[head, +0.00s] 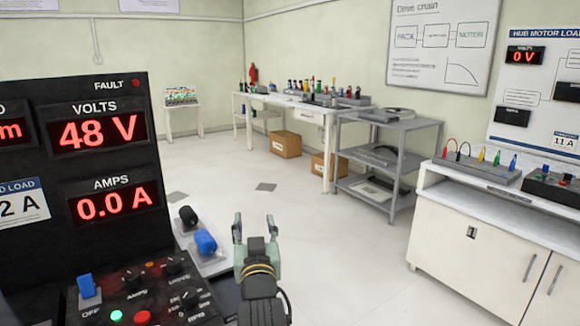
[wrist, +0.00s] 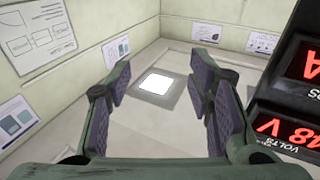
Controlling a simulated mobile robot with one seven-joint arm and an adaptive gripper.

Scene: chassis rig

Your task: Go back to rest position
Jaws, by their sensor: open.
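My gripper (head: 256,232) is open and empty in the head view, pointing up in front of the floor, to the right of the black power panel (head: 97,160). In the wrist view my gripper (wrist: 160,95) shows its two padded fingers spread apart with nothing between them. The panel reads 48 V and 0.0 A, and its edge also shows at the right of the wrist view (wrist: 295,85). A blue connector (head: 205,242) and a black connector (head: 188,217) sit on a light ledge between the panel and my gripper.
A grey shelf cart (head: 385,165) and a white cabinet (head: 480,230) stand to the right. A long white workbench (head: 300,108) with tools is at the back, with cardboard boxes (head: 286,144) beneath. Open floor (head: 340,250) lies between my gripper and the cabinet.

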